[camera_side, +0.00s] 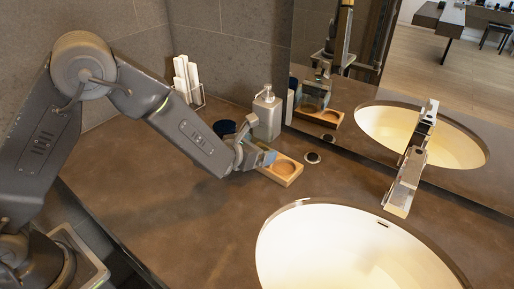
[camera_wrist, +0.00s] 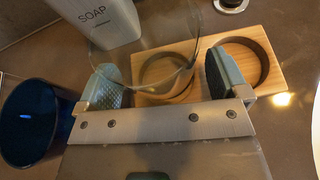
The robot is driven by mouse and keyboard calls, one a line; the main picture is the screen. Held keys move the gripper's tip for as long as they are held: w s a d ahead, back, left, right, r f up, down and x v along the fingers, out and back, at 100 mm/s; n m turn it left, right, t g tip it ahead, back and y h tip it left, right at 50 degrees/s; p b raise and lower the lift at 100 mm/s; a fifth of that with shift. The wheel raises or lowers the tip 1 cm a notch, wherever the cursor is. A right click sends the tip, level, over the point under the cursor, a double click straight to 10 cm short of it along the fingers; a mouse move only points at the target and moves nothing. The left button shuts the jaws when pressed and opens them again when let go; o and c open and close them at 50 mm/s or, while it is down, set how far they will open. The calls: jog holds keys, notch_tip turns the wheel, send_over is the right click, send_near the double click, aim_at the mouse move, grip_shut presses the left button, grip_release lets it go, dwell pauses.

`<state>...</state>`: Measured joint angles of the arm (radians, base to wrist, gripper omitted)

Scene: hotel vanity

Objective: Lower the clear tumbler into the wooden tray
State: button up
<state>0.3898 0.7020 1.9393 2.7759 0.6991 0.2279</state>
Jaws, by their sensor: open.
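The clear tumbler (camera_wrist: 140,48) shows in the wrist view as a see-through glass between my two fingers, over the left part of the wooden tray (camera_wrist: 205,47). The tray has two round recesses; the left one shows through and beside the glass, and the right one is empty. My gripper (camera_wrist: 163,68) is open, with one pad on each side of the glass. I cannot tell whether the glass base rests in the recess. In the side view my gripper (camera_side: 262,158) is at the left end of the tray (camera_side: 284,173), and the tumbler cannot be made out there.
A soap dispenser (camera_side: 267,113) stands just behind the tray. A dark blue cup (camera_wrist: 35,122) is close to my left finger. A rack with white rolled items (camera_side: 187,80) stands at the back wall. The basin (camera_side: 345,255) and faucet (camera_side: 408,175) are to the right. The left counter is clear.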

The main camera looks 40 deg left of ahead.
jog(key=v, duration=1.3)
jog(key=shift+s, duration=0.4)
jog(key=shift+a, duration=0.1)
jog(key=s+a+r+n+g+y, duration=0.2)
jog(key=s+a+r+n+y, duration=0.25)
jog(key=a+n, duration=0.45)
jog(key=s+a+r+n+g+y, duration=0.25)
jog(key=s+a+n+y, duration=0.3)
jog(key=n, duration=0.55)
jog(key=s+r+n+g+h, duration=0.2)
jog(key=s+n+g, duration=0.2)
jog(key=s+n, duration=0.5)
jog(key=s+d+r+n+h, duration=0.1)
jog(key=d+r+n+h, duration=0.3)
jog(key=d+n+h, duration=0.2)
jog(key=d+n+t, duration=0.1)
jog(key=d+n, duration=0.1)
jog(key=n, duration=0.1)
jog(key=shift+s+d+r, duration=0.15)
jog(key=shift+s+r, duration=0.15)
jog(key=shift+s, duration=0.05)
